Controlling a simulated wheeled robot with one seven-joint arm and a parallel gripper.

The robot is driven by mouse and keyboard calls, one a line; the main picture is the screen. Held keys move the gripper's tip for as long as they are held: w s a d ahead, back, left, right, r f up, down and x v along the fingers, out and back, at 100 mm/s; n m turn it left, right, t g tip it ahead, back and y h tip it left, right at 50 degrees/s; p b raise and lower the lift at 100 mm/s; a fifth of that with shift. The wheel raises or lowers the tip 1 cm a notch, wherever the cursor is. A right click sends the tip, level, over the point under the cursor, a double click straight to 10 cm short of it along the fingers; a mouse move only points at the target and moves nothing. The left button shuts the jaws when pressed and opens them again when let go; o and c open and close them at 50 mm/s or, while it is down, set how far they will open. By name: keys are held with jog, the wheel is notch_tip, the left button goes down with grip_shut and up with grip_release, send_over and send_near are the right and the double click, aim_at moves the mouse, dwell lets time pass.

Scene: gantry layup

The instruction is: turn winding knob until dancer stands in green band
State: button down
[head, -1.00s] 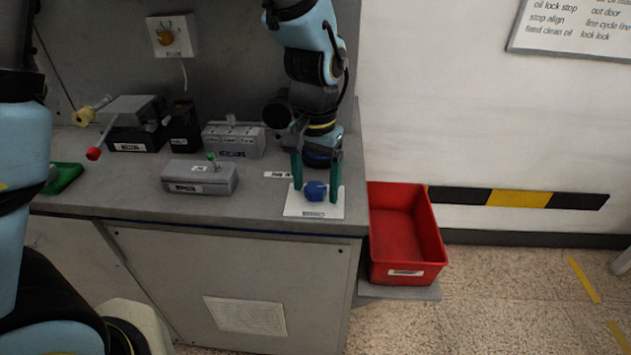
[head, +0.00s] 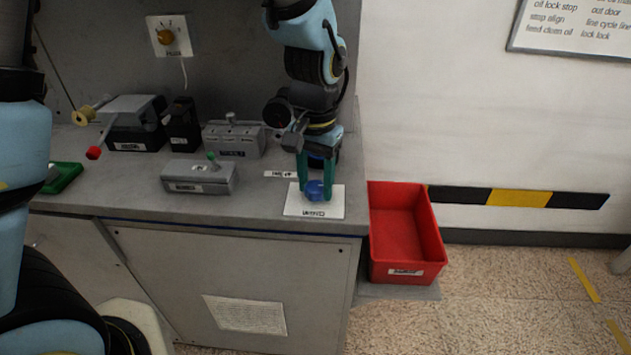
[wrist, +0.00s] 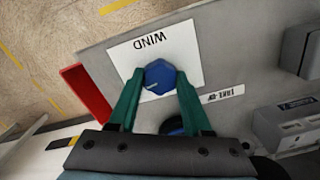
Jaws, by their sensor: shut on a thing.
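The winding knob (head: 314,191) is blue and stands on a white plate (head: 296,209) at the right front of the bench. In the wrist view the knob (wrist: 159,77) looks faceted with a pale mark on its top, and the plate (wrist: 190,47) reads WIND. My gripper (head: 316,187) points down with green fingers on both sides of the knob, shut on it. The wrist view also shows the gripper (wrist: 158,82) with its tips against the knob's sides. I cannot make out a dancer or a green band in either view.
A red bin (head: 405,222) stands right of the bench. Left of the knob are a grey box with a green-tipped stick (head: 199,178), a grey block (head: 235,138), a black holder (head: 182,128) and a red-ended lever (head: 94,153).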

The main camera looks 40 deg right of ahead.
aim_at(315, 186)
jog(key=shift+m, duration=0.4)
jog(key=m+p, duration=0.1)
jog(key=m, duration=0.2)
jog(key=shift+r, duration=0.1)
jog(key=shift+m+p, duration=0.95)
jog(key=shift+m, duration=1.15)
jog(key=shift+c, duration=1.7)
grip_release()
notch_tip(315, 186, up, 11)
jog(key=shift+f+b, duration=0.2)
jog(key=shift+b, duration=0.2)
